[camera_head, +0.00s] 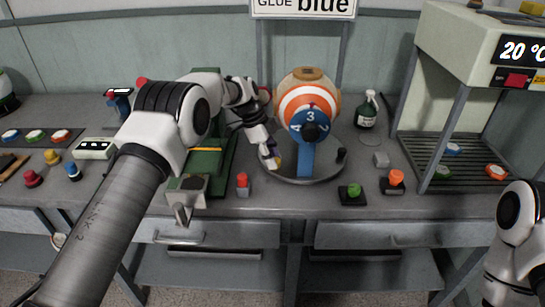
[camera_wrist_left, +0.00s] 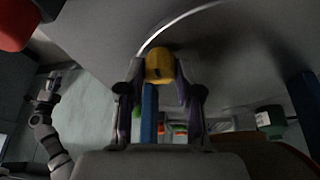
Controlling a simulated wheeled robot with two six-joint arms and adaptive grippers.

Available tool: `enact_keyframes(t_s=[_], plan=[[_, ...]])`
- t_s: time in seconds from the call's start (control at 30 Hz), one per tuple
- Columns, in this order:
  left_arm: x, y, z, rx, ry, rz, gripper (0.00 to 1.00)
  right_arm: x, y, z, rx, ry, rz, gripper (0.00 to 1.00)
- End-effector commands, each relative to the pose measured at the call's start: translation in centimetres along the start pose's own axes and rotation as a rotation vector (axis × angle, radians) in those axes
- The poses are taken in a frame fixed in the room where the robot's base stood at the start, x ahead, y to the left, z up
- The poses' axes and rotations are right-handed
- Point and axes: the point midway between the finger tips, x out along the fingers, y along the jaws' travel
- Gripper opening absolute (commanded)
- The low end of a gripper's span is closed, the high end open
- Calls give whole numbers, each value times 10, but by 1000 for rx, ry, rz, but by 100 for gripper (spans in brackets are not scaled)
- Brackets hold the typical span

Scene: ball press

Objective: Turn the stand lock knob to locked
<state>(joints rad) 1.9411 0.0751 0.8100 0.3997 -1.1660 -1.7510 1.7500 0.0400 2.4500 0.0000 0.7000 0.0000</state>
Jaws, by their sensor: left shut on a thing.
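The round stand (camera_head: 310,180) has a dark grey disc base and a blue upright. It carries a ball (camera_head: 305,95) with orange and white rings and a blue numbered dial. The yellow stand lock knob (camera_head: 278,161) is at the base's left edge, partly hidden by my left gripper (camera_head: 270,158). In the left wrist view the yellow knob (camera_wrist_left: 158,66) sits between the two fingertips, and the gripper is shut on it. I cannot read the knob's lock position. My right arm shows at the lower right of the head view; its gripper appears small in the wrist view (camera_wrist_left: 52,85).
A black knob (camera_head: 341,154) stands at the base's right side. A shelved machine (camera_head: 460,110) is at the right.

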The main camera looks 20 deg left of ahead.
Motion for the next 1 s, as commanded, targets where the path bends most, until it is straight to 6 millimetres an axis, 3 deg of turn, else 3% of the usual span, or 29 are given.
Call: enact_keyframes(t_s=[0.23, 0.27, 0.3, 0.33, 0.77, 0.9, 1.0], plan=[[2, 1, 1, -1, -1, 5, 0, 0, 0, 0, 0, 0, 0, 40], [2, 1, 0, -1, -1, 5, 41, 0, 0, 0, 0, 0, 0, 40], [2, 1, 1, -1, -1, 5, 56, 0, 0, 0, 0, 0, 0, 40], [2, 1, 0, -1, -1, 4, 60, 0, 0, 0, 0, 0, 0, 40], [0, 1, 0, -60, -1, -24, 60, 0, 0, 0, 0, 0, 0, 40], [-3, 3, -2, -244, 0, -99, 60, -5, 0, 0, 0, 0, 0, 40], [-8, 6, -5, -450, -2, -182, 60, -25, 0, 0, 0, 0, 0, 40]])
